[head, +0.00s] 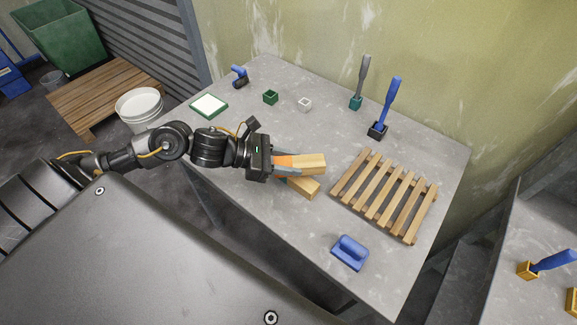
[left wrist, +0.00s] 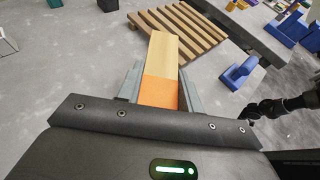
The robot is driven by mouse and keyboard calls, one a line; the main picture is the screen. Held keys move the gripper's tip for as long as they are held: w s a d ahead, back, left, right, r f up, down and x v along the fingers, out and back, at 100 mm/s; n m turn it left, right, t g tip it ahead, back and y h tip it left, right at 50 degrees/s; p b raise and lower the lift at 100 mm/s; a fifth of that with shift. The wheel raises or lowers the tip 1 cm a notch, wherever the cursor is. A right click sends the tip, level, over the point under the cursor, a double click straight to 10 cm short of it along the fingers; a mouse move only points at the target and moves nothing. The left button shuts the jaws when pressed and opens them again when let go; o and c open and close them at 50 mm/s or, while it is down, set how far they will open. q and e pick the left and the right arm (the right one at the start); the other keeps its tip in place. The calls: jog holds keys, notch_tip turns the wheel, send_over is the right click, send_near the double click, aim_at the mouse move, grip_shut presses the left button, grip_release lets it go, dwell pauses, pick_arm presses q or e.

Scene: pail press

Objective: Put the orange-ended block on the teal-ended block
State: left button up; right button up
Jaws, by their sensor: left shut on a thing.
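My left gripper (head: 285,165) is shut on the orange-ended block (head: 309,164), gripping it at its orange end. In the left wrist view the block (left wrist: 163,58) points away from the gripper (left wrist: 160,92), its plain wood end outward. In the head view a second wooden block (head: 304,188) shows just below it, turned at a different angle. This is probably the teal-ended block; its other end is hidden by the gripper and the held block. I cannot tell whether the two blocks touch. My right gripper cannot be made out in either view.
A slatted wooden rack (head: 385,195) lies close to the right of the blocks. A blue-handled float (head: 350,252) lies near the front edge. Brushes (head: 378,130), small cups (head: 270,97) and a white-topped green tile (head: 208,106) stand farther back. The table (head: 320,135) behind the blocks is clear.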

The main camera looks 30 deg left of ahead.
pick_arm(q)
notch_tip(320, 180, down, 2)
jog(key=shift+f+p, duration=0.1)
jog(key=shift+p, duration=0.4)
jog(key=shift+f, duration=0.25)
jog(key=shift+f, duration=0.1)
jog(key=shift+f+b, duration=0.1)
jog(key=shift+b, duration=0.2)
jog(key=o, duration=1)
jog(key=shift+a, duration=0.1)
